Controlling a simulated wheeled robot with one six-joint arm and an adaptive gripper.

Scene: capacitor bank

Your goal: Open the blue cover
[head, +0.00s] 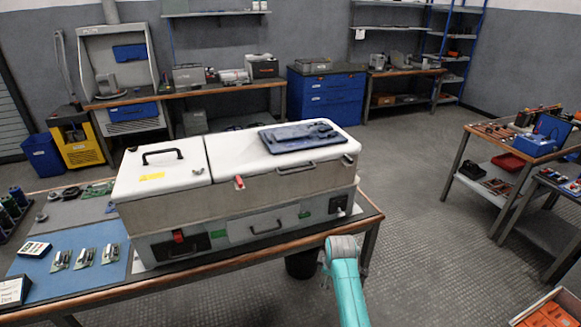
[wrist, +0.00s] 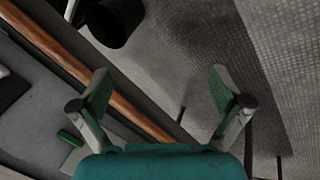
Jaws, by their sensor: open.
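The blue cover (head: 300,137) is a dark blue, uneven panel lying flat on the right part of the white top of a large grey case (head: 250,200). It looks shut down on the lid. My gripper (wrist: 161,80) is open and empty in the wrist view, its two fingers spread wide over the floor beside the table edge. In the head view my teal arm rises in front of the case, below and to the right of the cover. The gripper's fingers do not show clearly there. The cover is not in the wrist view.
The case stands on a wood-edged workbench (head: 220,289) with a blue mat (head: 60,285) and small circuit boards at left. A black bin (head: 300,265) stands on the floor by the bench. A tool cart (head: 510,140) is at right. Open floor lies between.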

